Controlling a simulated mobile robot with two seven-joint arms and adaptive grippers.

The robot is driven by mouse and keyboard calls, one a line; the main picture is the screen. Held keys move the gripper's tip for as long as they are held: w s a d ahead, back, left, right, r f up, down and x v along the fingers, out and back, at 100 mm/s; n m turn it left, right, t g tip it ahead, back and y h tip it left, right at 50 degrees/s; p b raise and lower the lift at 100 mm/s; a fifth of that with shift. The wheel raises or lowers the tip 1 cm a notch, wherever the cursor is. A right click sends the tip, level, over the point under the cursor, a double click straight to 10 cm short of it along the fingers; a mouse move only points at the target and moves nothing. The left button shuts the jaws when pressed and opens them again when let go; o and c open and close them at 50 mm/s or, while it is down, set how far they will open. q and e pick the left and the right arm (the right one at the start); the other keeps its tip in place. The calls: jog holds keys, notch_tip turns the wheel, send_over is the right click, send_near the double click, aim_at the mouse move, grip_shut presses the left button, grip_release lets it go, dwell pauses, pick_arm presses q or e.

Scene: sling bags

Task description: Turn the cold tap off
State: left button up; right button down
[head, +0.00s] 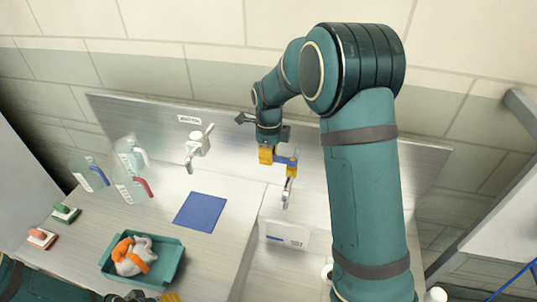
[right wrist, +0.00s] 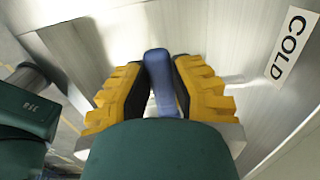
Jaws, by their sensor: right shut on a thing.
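The cold tap has a blue lever (head: 284,160) and a metal spout (head: 287,196) on the steel back panel. My right gripper (head: 278,162) is at the lever, its yellow fingers on either side. In the right wrist view, the right gripper (right wrist: 160,76) is shut on the upright blue lever (right wrist: 162,88). A COLD label (right wrist: 291,45) is on the panel to the right of the lever. The spout is hidden in that view. My left gripper (head: 150,297) shows only in part at the bottom edge, so its jaws are unclear.
On the counter are a blue mat (head: 200,212), a teal tray (head: 174,262) with white and orange items, clear jugs (head: 130,175) and two brushes (head: 65,213).

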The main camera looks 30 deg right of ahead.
jog(key=shift+f, duration=0.1)
jog(key=c, duration=0.8)
grip_release()
jog(key=shift+d, duration=0.1)
notch_tip(320, 180, up, 12)
jog(key=shift+r, duration=0.1)
